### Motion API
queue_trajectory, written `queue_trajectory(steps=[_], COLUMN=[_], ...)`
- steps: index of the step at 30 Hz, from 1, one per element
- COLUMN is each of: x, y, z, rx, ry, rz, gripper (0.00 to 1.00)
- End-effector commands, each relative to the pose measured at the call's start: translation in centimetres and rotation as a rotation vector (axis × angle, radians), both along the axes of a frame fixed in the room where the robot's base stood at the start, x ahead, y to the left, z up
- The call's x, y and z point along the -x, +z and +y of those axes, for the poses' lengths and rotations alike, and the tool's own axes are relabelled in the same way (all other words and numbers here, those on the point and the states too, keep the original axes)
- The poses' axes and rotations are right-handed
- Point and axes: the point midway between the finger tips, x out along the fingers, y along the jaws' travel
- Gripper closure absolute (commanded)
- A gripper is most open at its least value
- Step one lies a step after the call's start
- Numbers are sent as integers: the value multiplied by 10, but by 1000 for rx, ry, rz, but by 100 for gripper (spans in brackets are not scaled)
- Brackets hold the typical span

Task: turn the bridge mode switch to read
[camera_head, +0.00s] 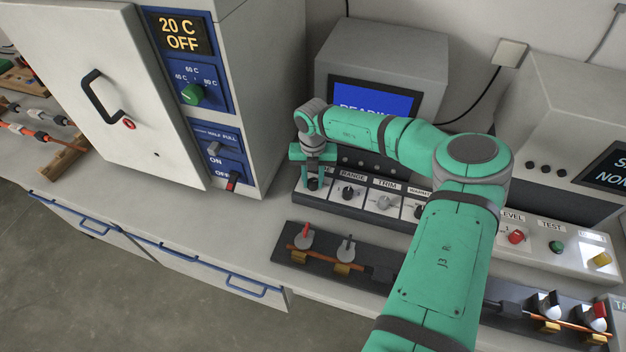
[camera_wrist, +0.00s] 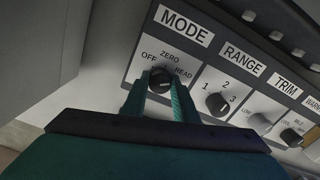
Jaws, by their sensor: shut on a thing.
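The bridge mode switch is a black round knob (camera_wrist: 160,78) under the MODE label, with OFF at its left, ZERO above and READ at its right. My gripper (camera_wrist: 158,88) is shut on this knob, one green finger on each side. The knob's pointer is too small and dark to read for certain. In the head view, my gripper (camera_head: 312,168) points down onto the left end of the bridge's sloped front panel (camera_head: 330,190), covering most of the knob. The bridge's blue screen (camera_head: 372,98) is partly hidden by my arm.
The RANGE knob (camera_wrist: 217,103) and TRIM knob (camera_wrist: 291,137) stand close to the right of the mode switch. A tall oven (camera_head: 250,100) stands to the left. A dark cable fixture (camera_head: 325,262) lies in front, and another instrument (camera_head: 560,130) stands at right.

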Motion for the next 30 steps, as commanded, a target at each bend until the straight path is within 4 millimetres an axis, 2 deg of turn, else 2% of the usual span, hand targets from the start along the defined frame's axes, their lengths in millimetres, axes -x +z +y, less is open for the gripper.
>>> queue_trajectory(steps=[18, 19, 21, 30], x=[-2, -2, -2, -1], y=[2, 2, 2, 1], z=[0, 0, 0, 0], rx=[-1, -1, -1, 0], ry=[-45, -45, -45, -43], rz=[-4, -4, -4, -2], gripper=[96, 71, 55, 55])
